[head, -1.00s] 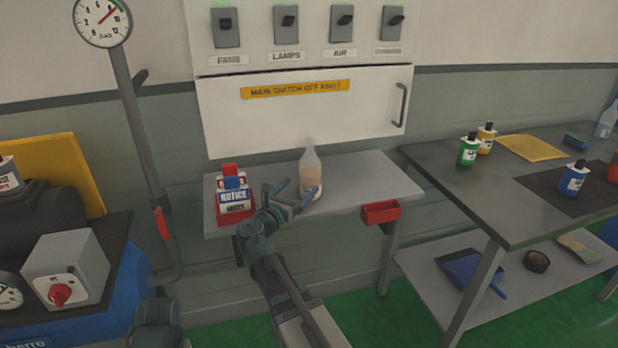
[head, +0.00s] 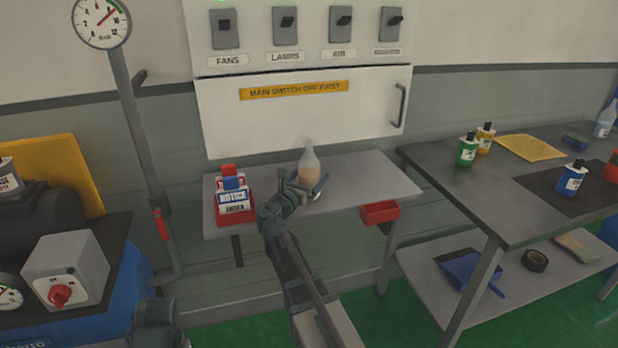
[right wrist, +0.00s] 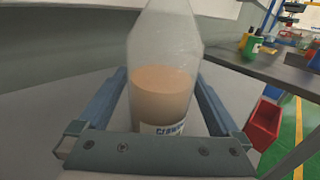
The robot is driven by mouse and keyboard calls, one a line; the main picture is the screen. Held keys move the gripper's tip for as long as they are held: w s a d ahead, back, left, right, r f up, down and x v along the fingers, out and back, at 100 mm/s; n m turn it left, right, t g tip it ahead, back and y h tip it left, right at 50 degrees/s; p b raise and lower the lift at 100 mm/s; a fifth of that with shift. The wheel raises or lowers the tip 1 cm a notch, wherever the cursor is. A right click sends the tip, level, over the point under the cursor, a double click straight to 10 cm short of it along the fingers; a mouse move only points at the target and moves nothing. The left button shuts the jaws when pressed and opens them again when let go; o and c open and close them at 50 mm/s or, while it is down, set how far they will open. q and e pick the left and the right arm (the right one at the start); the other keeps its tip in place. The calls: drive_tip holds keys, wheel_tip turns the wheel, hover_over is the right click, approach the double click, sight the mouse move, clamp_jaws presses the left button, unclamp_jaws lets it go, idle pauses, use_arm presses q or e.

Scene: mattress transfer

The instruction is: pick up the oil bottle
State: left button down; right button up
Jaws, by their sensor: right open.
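The oil bottle (head: 309,167) is clear with a tan liquid in its lower part and stands upright on the small grey shelf (head: 375,180) below the white cabinet. My right gripper (head: 306,184) is open, with its fingers reaching to either side of the bottle. In the right wrist view the bottle (right wrist: 163,85) stands between the two open fingers (right wrist: 160,100). Its label is partly hidden behind the gripper's crossbar. I cannot tell whether either finger touches the bottle. My left gripper is not in view.
A red bin (head: 380,212) hangs at the shelf's front edge. A workbench (head: 450,190) with several small bottles stands at the right. The shelf right of the bottle is clear.

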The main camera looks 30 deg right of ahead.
clamp_jaws()
idle(0.4)
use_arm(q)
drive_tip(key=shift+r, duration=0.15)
use_arm(e)
drive_tip(key=shift+r, duration=0.2)
